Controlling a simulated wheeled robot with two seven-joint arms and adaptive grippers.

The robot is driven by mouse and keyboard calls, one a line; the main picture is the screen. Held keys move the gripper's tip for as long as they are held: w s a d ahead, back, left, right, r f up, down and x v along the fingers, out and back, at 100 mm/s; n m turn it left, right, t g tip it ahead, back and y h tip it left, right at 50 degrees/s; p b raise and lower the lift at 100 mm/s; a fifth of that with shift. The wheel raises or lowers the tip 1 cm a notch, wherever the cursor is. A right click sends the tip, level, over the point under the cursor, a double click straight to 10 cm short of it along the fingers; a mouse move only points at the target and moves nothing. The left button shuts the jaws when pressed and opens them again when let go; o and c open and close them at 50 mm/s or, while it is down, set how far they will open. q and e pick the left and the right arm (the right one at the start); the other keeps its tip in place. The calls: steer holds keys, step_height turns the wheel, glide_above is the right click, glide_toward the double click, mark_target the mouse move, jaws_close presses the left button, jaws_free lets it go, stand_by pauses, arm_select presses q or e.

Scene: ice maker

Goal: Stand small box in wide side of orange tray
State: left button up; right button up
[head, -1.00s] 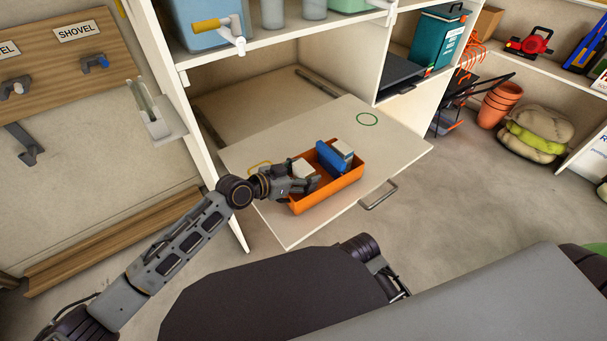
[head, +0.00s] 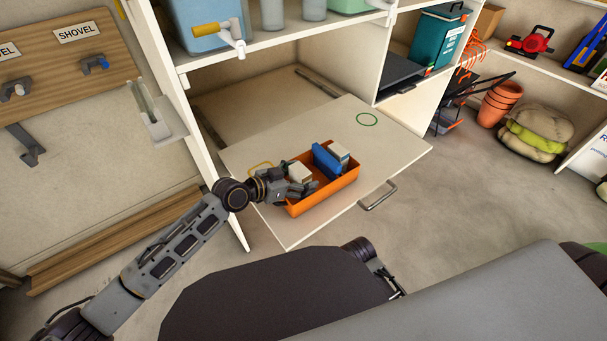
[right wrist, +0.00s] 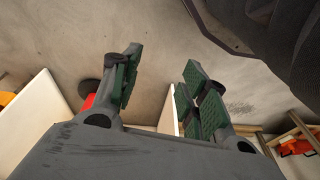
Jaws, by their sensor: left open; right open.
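The orange tray (head: 330,196) lies on the pull-out shelf (head: 385,150), near its front edge. A blue upright piece (head: 326,161) stands across the tray. A small pale box (head: 300,172) is in the tray's left part, and another pale box with a grey side (head: 340,153) is right of the blue piece. My left gripper (head: 308,188) is open at the tray's left end, its fingers over the tray beside the left box. Whether they touch the box or tray I cannot tell. My right gripper (right wrist: 160,60) is open and empty in the right wrist view.
A green ring mark (head: 367,119) is on the bare back right part of the shelf. A yellow outline (head: 262,166) lies behind my left gripper. A metal handle (head: 379,196) sticks out from the shelf's front. White cabinet walls stand left and right of the shelf.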

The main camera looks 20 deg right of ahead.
mark_target(295, 178)
arm_select(q)
steer(key=v, duration=0.4)
steer(key=shift+a+r+p, duration=0.2)
steer(key=shift+r+p, duration=0.1)
steer(key=shift+r, duration=0.05)
steer(key=v, duration=0.6)
steer(key=shift+r+p, duration=0.2)
steer(key=shift+p, duration=0.15)
arm_select(e)
steer(key=shift+d+f, duration=0.1)
steer(key=shift+f, duration=0.6)
arm_select(q)
steer(key=shift+a, duration=0.1)
steer(key=shift+s, duration=0.1)
